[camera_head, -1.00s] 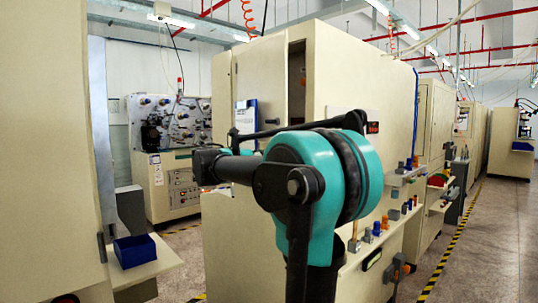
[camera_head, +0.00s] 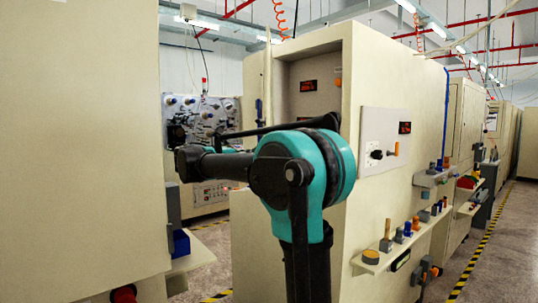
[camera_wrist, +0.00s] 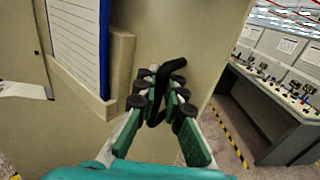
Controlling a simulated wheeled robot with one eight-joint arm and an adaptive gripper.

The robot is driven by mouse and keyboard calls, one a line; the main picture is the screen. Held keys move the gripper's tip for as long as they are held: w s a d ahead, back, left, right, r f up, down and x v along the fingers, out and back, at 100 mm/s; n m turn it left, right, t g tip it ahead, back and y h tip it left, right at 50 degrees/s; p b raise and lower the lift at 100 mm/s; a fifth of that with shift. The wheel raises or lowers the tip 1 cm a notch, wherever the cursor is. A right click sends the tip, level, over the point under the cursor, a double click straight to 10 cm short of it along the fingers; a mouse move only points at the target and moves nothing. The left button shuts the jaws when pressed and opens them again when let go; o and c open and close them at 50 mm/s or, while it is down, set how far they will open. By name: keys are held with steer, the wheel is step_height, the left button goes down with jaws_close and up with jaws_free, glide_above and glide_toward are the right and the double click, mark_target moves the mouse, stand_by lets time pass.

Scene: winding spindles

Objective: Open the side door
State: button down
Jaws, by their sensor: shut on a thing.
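The side door (camera_head: 254,75) is a beige panel on the tall machine, swung out and seen nearly edge-on in the head view. The opening beside it shows the recessed interior (camera_head: 308,65). In the wrist view the door panel (camera_wrist: 203,50) fills the middle, with a black bent handle (camera_wrist: 143,76) on it. My gripper (camera_wrist: 162,92) is shut on the handle, its green and black fingers on either side. My gripper is hidden behind my own arm in the head view.
A blue-edged clipboard (camera_wrist: 80,35) sits in a holder (camera_wrist: 122,60) on the door. A large beige cabinet (camera_head: 80,130) stands close on the left. Shelves with knobs (camera_head: 372,258) jut from the machine's right face. Open floor (camera_head: 505,260) lies at far right.

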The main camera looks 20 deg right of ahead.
steer(key=shift+w+a+f, duration=0.1)
steer(key=shift+w+a, duration=0.3)
steer(key=shift+a, duration=0.45)
steer(key=shift+w+a, duration=0.4)
steer(key=shift+a, duration=0.4)
steer(key=c, duration=1.6)
jaws_free()
steer(key=shift+a, duration=0.1)
